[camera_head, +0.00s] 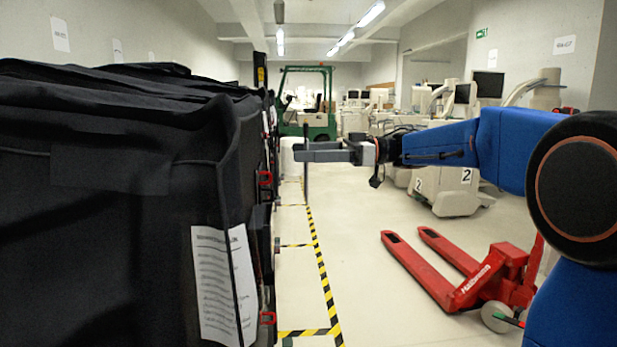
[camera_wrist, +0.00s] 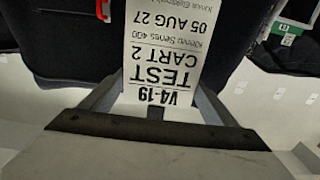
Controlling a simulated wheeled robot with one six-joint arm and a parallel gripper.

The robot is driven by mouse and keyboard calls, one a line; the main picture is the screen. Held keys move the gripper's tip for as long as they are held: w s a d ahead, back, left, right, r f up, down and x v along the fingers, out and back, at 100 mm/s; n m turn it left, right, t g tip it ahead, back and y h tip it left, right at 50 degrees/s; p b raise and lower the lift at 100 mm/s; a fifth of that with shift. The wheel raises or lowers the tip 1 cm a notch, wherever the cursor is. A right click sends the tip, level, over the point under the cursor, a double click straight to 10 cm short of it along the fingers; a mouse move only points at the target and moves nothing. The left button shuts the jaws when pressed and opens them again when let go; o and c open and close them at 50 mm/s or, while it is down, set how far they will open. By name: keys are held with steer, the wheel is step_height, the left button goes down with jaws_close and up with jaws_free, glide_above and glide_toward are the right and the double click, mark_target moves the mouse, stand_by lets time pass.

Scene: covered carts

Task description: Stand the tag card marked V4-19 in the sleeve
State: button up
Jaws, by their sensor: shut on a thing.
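The white tag card (camera_wrist: 165,50) shows in the wrist view with its print upside down: V4-19, TEST, CART 2 and 05 AUG 27. My gripper (camera_wrist: 158,98) is shut on the card near its V4-19 end. In the head view my gripper (camera_head: 300,152) is held out level beside the covered carts. The card (camera_head: 306,180) looks like a thin dark upright strip there, nearly edge-on. I cannot clearly pick out the sleeve in either view. Dark cover fabric (camera_wrist: 60,40) lies beyond the card in the wrist view, and the card hides part of it.
Black covered carts (camera_head: 120,200) fill the left, with a printed sheet (camera_head: 212,285) on the near one. A red clip (camera_wrist: 103,9) and a green-marked label (camera_wrist: 288,40) flank the card. A red pallet truck (camera_head: 480,285) stands right. Floor between is clear.

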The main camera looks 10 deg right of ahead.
steer(key=shift+s+a+r, duration=0.1)
steer(key=shift+s+a, duration=0.25)
steer(key=shift+a, duration=1.2)
steer(key=shift+s+a+r, duration=0.1)
steer(key=shift+s+a, duration=0.3)
steer(key=shift+a, duration=1.15)
steer(key=shift+s+a+r, duration=0.1)
steer(key=shift+s+a, duration=0.25)
steer(key=shift+a, duration=1.2)
steer(key=shift+a+f, duration=0.1)
steer(key=shift+f, duration=5.2)
steer(key=shift+f, duration=1.15)
steer(key=o, duration=1)
